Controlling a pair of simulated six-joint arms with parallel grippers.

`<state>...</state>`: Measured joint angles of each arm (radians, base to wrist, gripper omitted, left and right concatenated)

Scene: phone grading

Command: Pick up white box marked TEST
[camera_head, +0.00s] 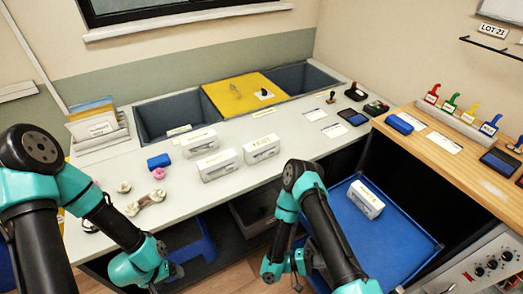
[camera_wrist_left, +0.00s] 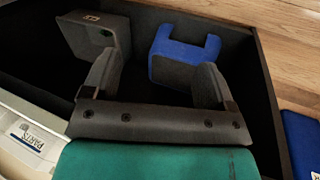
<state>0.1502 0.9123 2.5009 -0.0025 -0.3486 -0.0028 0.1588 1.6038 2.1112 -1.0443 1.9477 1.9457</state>
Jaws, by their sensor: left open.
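Several white boxes stand on the grey table in the head view: a back one (camera_head: 200,142), a front one (camera_head: 218,165) and a right one (camera_head: 261,149). Another white box (camera_head: 366,199) lies in the blue tray. Their print is too small to read, so I cannot tell which is marked TEST. My left gripper (camera_head: 176,271) is low at the table's front edge, away from these boxes. In the left wrist view its two fingers (camera_wrist_left: 157,78) are apart with nothing between them. My right gripper (camera_head: 298,284) is low near the bottom edge, its fingers unclear.
The blue tray (camera_head: 405,232) sits right of my right arm. Grey bins (camera_head: 168,115) and a yellow panel (camera_head: 245,92) are at the back. A blue block (camera_head: 159,161) and small parts lie at left. A blue piece (camera_wrist_left: 178,48) shows beyond the left fingers.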

